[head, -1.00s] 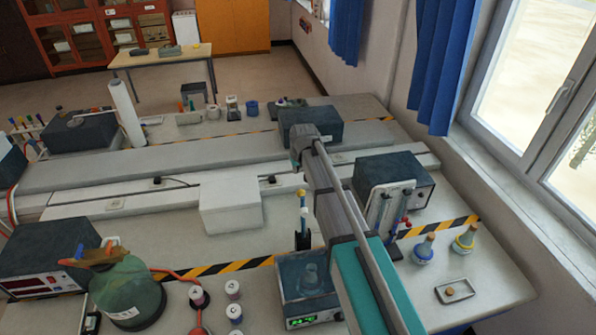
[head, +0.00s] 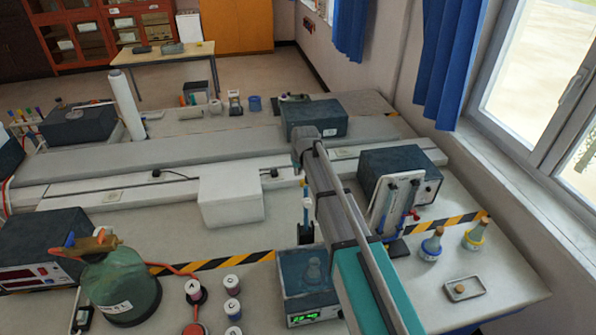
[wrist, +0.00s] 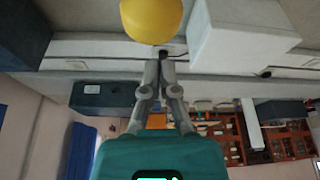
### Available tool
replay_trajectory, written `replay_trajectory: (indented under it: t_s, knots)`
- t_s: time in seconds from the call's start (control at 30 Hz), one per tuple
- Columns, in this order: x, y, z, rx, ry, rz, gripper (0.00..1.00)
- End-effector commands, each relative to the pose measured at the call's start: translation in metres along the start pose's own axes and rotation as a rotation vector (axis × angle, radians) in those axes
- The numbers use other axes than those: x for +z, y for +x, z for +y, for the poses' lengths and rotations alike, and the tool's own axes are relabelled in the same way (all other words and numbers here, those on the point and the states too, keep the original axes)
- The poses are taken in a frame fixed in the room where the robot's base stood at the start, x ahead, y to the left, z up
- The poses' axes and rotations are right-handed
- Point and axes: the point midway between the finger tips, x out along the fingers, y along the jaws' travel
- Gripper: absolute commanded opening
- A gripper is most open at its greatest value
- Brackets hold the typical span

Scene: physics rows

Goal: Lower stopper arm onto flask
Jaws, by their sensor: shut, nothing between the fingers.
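A clear conical flask (head: 313,272) stands on a hotplate (head: 309,299) with a lit green display. Just behind it rises a slim upright piece (head: 307,212) with a yellow tip, a blue band and a dark base; I cannot tell whether it is the stopper arm. In the wrist view, a yellow rounded knob (wrist: 152,18) is close beyond the fingertips, probably that tip. My gripper (wrist: 163,56) is shut and empty, apparently apart from the knob. In the head view my arm hides the gripper. The flask is out of the wrist view.
A white box (head: 231,196) is left of the upright piece. A flowmeter panel (head: 397,205) and dark instrument (head: 398,174) stand to the right. A green round flask (head: 118,287) and several small jars are at front left. Two stoppered flasks (head: 431,246) and a tray (head: 465,289) sit at right.

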Motion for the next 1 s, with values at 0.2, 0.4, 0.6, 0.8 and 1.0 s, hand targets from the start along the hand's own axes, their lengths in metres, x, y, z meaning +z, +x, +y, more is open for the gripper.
replay_trajectory:
  t_s: [0.2, 0.4, 0.6, 0.8, 1.0]
  knots:
    - [0.024, -0.010, 0.000, 0.000, 0.001, 0.000, 0.00]
    - [0.029, -0.012, 0.001, 0.000, 0.001, 0.000, 0.00]
    - [0.029, -0.012, 0.001, 0.000, 0.001, 0.000, 0.00]
    - [0.030, -0.012, 0.001, 0.001, 0.001, 0.002, 0.00]
    - [0.036, -0.015, 0.000, 0.004, 0.001, 0.027, 0.00]
